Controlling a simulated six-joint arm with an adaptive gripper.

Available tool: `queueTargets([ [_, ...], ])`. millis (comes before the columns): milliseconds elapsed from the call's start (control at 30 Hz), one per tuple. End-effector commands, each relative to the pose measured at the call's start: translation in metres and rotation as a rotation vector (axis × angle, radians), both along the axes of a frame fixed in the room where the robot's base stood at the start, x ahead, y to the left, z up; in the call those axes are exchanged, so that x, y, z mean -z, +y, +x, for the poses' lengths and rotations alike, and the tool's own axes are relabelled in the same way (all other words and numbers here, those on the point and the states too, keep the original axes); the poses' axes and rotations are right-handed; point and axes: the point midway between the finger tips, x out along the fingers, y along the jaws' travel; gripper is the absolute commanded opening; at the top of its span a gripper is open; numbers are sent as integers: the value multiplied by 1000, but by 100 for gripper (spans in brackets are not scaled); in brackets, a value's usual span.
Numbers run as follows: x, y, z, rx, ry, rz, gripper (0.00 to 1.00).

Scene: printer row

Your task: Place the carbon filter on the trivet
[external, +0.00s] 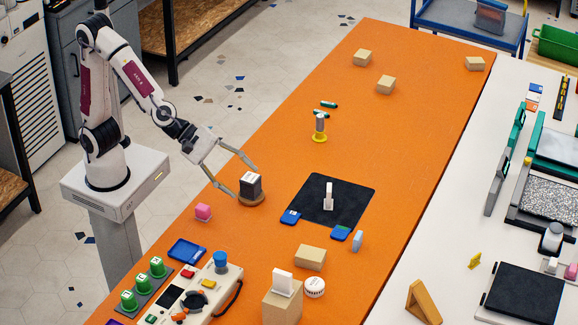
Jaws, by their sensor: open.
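The carbon filter, seemingly the black block with a white labelled top (251,187), stands upright on the trivet, a round brown disc (257,201), near the left edge of the orange table. My gripper (247,182) reaches in from the left with its two long fingers spread open, one on each side of the block. I cannot tell whether either finger touches it. The block hides much of the trivet's top.
A black mat (348,199) with blue cards and a white upright piece is to the right. A control panel (190,301) and green-topped items fill the front left. The table behind the trivet is mostly clear.

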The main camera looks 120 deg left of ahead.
Motion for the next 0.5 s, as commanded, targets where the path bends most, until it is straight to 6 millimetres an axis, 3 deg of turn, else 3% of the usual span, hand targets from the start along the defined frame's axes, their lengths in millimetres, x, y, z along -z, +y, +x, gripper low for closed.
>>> queueTargets([
  [200,-27,-21,-40,321,6,243,55],
  [500,-40,-34,-111,738,26,619,55],
])
